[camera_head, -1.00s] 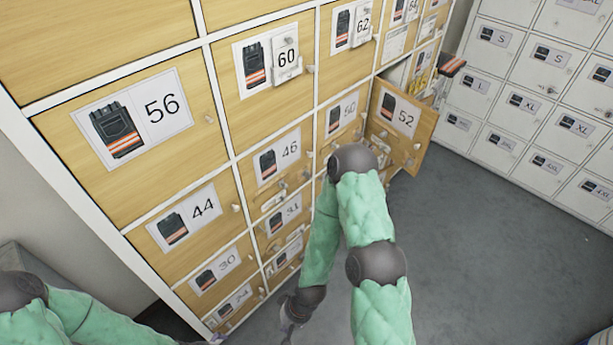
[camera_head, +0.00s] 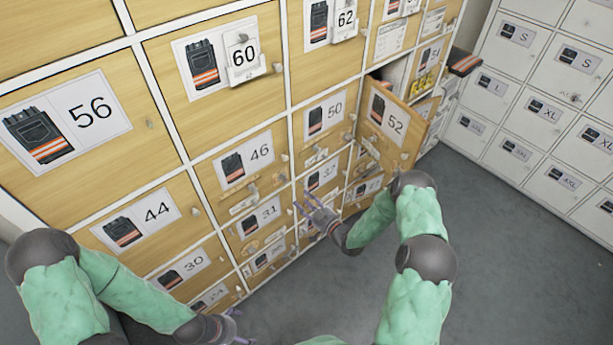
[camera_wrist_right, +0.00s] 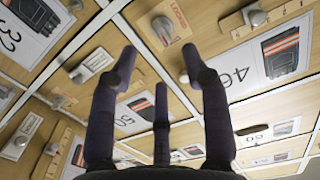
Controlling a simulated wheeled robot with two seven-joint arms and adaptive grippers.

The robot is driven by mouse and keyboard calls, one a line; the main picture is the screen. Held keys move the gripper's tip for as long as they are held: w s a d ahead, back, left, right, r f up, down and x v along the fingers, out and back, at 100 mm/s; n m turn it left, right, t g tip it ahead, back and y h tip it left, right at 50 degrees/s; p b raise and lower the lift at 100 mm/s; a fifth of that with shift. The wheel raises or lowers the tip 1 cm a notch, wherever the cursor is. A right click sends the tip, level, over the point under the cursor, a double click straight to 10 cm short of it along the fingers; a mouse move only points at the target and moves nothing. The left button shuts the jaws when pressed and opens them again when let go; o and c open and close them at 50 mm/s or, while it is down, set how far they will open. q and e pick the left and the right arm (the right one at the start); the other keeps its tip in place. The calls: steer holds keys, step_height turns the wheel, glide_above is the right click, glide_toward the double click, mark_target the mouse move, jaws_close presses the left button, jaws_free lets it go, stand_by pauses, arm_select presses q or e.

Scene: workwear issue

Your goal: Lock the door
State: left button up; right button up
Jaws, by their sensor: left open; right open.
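The locker wall has wooden doors with numbered labels and small grey knobs. The door marked 52 (camera_head: 392,128) stands open, swung out toward the right; the others I see look shut. My right gripper (camera_head: 318,210) is open and empty in front of the doors below 50 and 46. In the right wrist view its spread fingers (camera_wrist_right: 160,75) point toward the door marked 46 (camera_wrist_right: 265,55) and a knob (camera_wrist_right: 162,28) beside a small tag; no contact is clear. My left gripper (camera_head: 235,328) is open and empty low at the bottom, in front of the lower doors.
Folded workwear (camera_head: 464,62) with an orange stripe sticks out beyond the open door. White lockers (camera_head: 545,110) with size labels stand at the right. The grey floor (camera_head: 520,270) between is clear. Tags hang on the doors marked 60 (camera_head: 244,56) and 62 (camera_head: 346,22).

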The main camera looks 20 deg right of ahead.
mark_target(282, 178)
steer(key=d+b+x, duration=0.1)
steer(key=x, duration=0.9)
steer(key=shift+w+r+t, duration=0.3)
steer(key=shift+w+r, duration=0.15)
steer(key=shift+r, duration=0.25)
steer(key=shift+a, duration=0.15)
steer(key=shift+b, duration=0.3)
jaws_close()
